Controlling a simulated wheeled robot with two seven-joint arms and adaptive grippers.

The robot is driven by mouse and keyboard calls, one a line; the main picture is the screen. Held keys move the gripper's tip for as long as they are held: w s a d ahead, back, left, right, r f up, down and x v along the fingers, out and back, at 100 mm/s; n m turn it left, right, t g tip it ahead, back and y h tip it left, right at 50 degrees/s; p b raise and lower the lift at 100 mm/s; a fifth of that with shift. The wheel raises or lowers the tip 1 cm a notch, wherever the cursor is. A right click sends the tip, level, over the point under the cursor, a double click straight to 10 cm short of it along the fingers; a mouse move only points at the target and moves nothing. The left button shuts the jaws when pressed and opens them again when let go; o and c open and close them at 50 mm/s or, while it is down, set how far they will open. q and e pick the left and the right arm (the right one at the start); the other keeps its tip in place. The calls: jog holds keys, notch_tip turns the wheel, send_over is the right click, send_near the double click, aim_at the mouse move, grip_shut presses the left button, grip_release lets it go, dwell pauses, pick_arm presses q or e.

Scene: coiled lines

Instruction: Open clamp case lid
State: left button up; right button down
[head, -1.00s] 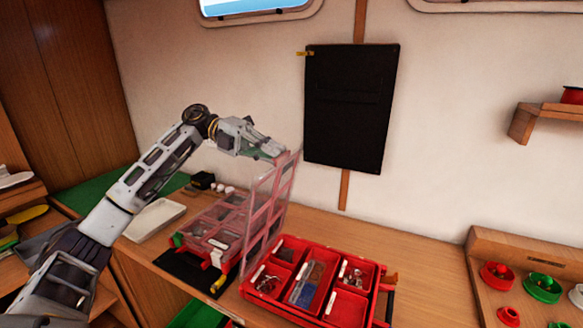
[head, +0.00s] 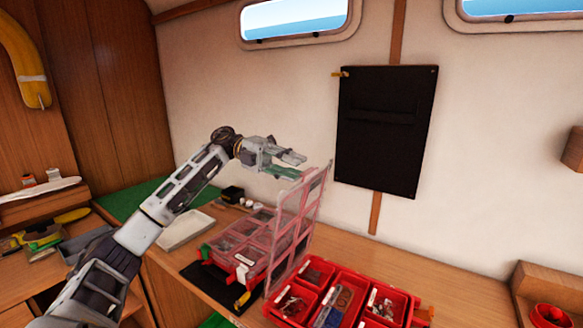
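The clamp case (head: 240,250) is a red compartment box on the counter, with its clear, red-framed lid (head: 297,225) standing up roughly upright along its right side. Small parts show dimly in its compartments. My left gripper (head: 296,166) is at the upper left of the raised lid, above the case. Its two fingers are apart with nothing visible between them. Whether a finger touches the lid edge I cannot tell. My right gripper is not in view.
An open red tray (head: 335,317) with several compartments of hardware sits right of the lid. A white tray (head: 186,230) and a small black box (head: 232,194) lie left and behind. A black panel (head: 385,130) hangs on the wall. Bare counter (head: 440,270) lies to the right.

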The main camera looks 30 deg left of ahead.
pick_arm(q)
jog(key=shift+a, duration=0.15)
jog(key=a+r, duration=0.1)
jog(key=a, duration=1)
jog(key=shift+a+r, duration=0.25)
jog(key=shift+a, duration=0.05)
dwell(0.9)
